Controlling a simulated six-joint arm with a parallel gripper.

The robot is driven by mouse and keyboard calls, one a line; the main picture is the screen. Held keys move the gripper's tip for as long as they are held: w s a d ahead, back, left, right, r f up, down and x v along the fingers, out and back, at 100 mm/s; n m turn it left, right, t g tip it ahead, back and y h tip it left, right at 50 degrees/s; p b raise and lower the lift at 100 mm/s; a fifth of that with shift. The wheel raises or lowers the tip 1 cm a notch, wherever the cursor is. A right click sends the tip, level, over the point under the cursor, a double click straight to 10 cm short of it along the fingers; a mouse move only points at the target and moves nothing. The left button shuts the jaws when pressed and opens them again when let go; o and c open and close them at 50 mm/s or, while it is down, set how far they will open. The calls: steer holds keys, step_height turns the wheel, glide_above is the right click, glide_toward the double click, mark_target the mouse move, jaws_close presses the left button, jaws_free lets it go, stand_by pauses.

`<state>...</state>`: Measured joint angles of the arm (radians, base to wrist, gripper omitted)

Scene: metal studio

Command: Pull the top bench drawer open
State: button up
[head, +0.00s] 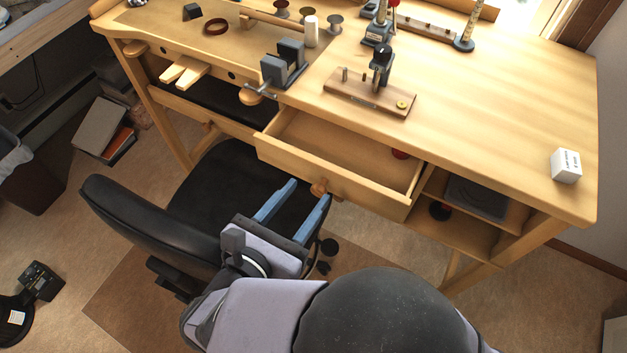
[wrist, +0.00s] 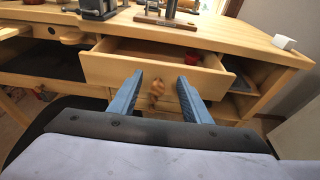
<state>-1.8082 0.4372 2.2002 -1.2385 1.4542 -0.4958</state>
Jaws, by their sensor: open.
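The top bench drawer (head: 340,165) is a light wooden box under the workbench top, and it stands pulled out with its inside showing. In the wrist view its front panel (wrist: 140,72) spans the middle. A round wooden knob (head: 318,189) sits on the drawer front; it also shows in the wrist view (wrist: 156,86). My gripper (head: 307,190) has two blue fingers, spread apart and empty, just in front of the drawer. In the wrist view my gripper (wrist: 158,80) has the knob between its fingers with gaps on both sides. A red item (head: 400,154) lies inside the drawer.
The wooden workbench (head: 500,110) carries a small vise (head: 284,62), spools, a wooden tool stand (head: 370,95) and a white box (head: 566,166). A black office chair (head: 135,215) stands close at the left of my gripper. Open shelves (head: 460,225) lie right of the drawer.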

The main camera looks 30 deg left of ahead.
mark_target(317, 192)
steer(key=shift+g, duration=0.7)
steer(key=shift+w+f+p, duration=0.4)
steer(key=shift+w+f, duration=1.8)
steer(key=shift+f, duration=0.25)
